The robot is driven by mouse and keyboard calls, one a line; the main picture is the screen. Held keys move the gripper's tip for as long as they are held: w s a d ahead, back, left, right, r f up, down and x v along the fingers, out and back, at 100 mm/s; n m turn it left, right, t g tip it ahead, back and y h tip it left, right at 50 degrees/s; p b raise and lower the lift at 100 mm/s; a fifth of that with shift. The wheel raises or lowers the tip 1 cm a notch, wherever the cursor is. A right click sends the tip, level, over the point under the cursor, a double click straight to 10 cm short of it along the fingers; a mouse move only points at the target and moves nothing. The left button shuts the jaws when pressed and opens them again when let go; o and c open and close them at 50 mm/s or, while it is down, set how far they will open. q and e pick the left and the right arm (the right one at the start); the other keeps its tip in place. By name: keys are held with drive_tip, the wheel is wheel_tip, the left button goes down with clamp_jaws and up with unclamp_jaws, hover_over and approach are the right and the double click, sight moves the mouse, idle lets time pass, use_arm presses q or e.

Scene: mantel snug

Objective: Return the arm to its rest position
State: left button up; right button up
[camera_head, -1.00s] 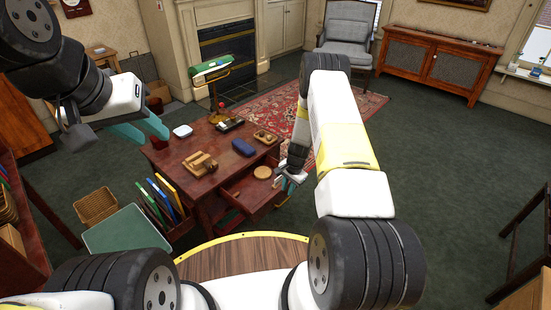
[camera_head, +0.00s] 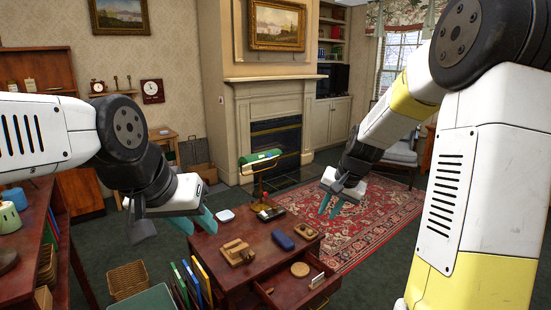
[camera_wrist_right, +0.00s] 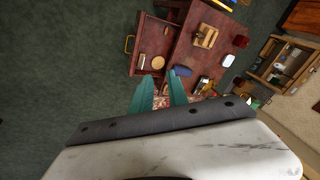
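My right arm reaches in from the right in the head view. Its gripper (camera_head: 330,207) is raised at the right of the dark red desk (camera_head: 262,268), over the rug in the picture. Its teal fingers are apart and nothing is between them; the right wrist view also shows these fingers (camera_wrist_right: 160,90) apart, with the desk beyond. My left gripper (camera_head: 196,222) hangs at the desk's left side, its teal fingers apart and empty. The desk's drawer (camera_head: 305,288) is pulled out. A round wooden disc (camera_head: 300,269) and a white card (camera_head: 317,281) are in it.
The desk bears a wooden block set (camera_head: 237,252), a blue case (camera_head: 283,240), a white dish (camera_head: 226,215) and a green-shaded lamp (camera_head: 260,158). Coloured folders (camera_head: 192,281) and a wicker basket (camera_head: 127,280) stand left of it. A shelf (camera_head: 35,225) is at far left. The patterned rug (camera_head: 375,210) has free room.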

drive_tip(key=s+r+n, duration=0.1)
drive_tip(key=s+r, duration=0.3)
drive_tip(key=s, duration=0.4)
drive_tip(key=s+r+n+t, duration=0.1)
drive_tip(key=s+r, duration=0.3)
drive_tip(key=s, duration=0.4)
drive_tip(key=s+a+r+n+t, duration=0.1)
drive_tip(key=s+r+n, duration=0.2)
drive_tip(key=s, duration=0.5)
drive_tip(key=shift+s+r, duration=0.15)
drive_tip(key=shift+r, duration=0.4)
